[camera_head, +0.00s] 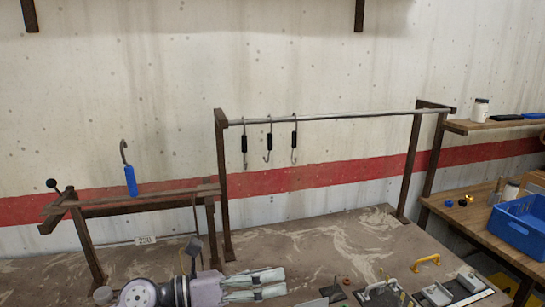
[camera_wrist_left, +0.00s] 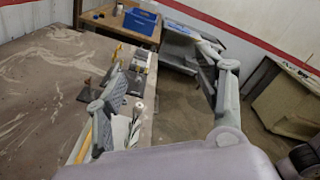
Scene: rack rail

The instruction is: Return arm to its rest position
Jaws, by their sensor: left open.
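My left gripper (camera_head: 283,281) is low over the table's front part in the head view, its fingers pointing right. The fingers are apart with nothing between them. In the left wrist view the two grey fingers (camera_wrist_left: 165,62) also stand wide apart and empty. Three dark-handled hooks (camera_head: 269,142) hang from the metal rail (camera_head: 345,116), well above and behind the gripper. A hook with a blue handle (camera_head: 130,180) stands at the lower rack (camera_head: 135,202) on the left. My right gripper shows in neither view.
Several tools and grey plates, with a yellow handle (camera_head: 427,262), lie on the table (camera_head: 330,236) right of the gripper. A blue crate (camera_head: 520,226) stands on a wooden side bench (camera_head: 455,218). The rack posts rise behind the gripper; the table under the rail is clear.

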